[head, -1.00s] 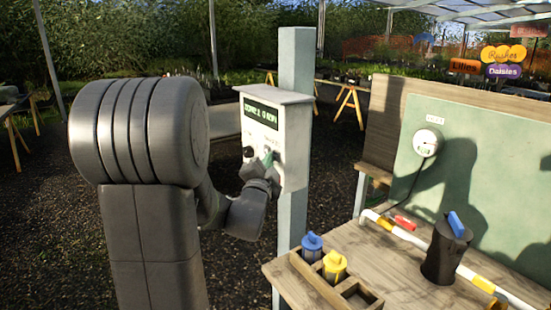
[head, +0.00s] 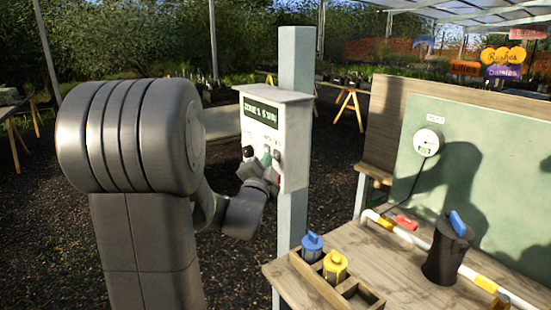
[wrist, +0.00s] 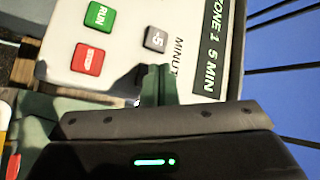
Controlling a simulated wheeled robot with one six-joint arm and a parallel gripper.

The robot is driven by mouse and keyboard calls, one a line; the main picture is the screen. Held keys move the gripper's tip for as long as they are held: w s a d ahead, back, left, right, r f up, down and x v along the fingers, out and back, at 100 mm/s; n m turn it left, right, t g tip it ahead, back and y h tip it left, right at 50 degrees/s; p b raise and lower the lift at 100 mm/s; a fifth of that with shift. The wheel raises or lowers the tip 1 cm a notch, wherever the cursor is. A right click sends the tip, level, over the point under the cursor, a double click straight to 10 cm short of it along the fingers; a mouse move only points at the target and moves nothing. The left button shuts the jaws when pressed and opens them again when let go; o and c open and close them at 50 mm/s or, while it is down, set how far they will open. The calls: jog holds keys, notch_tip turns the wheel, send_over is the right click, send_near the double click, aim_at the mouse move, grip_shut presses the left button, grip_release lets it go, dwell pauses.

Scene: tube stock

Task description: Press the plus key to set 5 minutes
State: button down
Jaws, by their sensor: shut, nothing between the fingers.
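The white control box (head: 275,95) hangs on a grey post. Its display (head: 262,111) is lit green; in the wrist view the display (wrist: 211,62) reads "ZONE 1 5 MIN". Below it the wrist view shows a grey minus 5 key (wrist: 155,39), a green RUN key (wrist: 100,15) and a red stop key (wrist: 88,59). My gripper (wrist: 158,75) is shut and empty, its green fingertips at the panel beside the "MINUT" lettering. The plus key does not show; the fingers cover that part of the panel. In the head view my gripper (head: 267,158) is at the box's lower front.
A wooden bench (head: 400,285) at the right holds a tray with a blue-topped and a yellow-topped item, a dark canister (head: 447,255) and a white pipe. A green board (head: 475,170) with a round gauge (head: 427,142) stands behind. Gravel lies around the post.

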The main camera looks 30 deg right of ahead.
jog(key=shift+a, duration=0.3)
jog(key=a, duration=0.3)
jog(key=a+b, duration=0.1)
jog(key=a, duration=0.1)
jog(key=shift+s, duration=0.25)
dwell(0.6)
jog(key=p, duration=0.2)
jog(key=d+p, duration=0.1)
jog(key=p, duration=0.2)
jog(key=shift+w+r, duration=0.1)
jog(key=shift+r, duration=0.15)
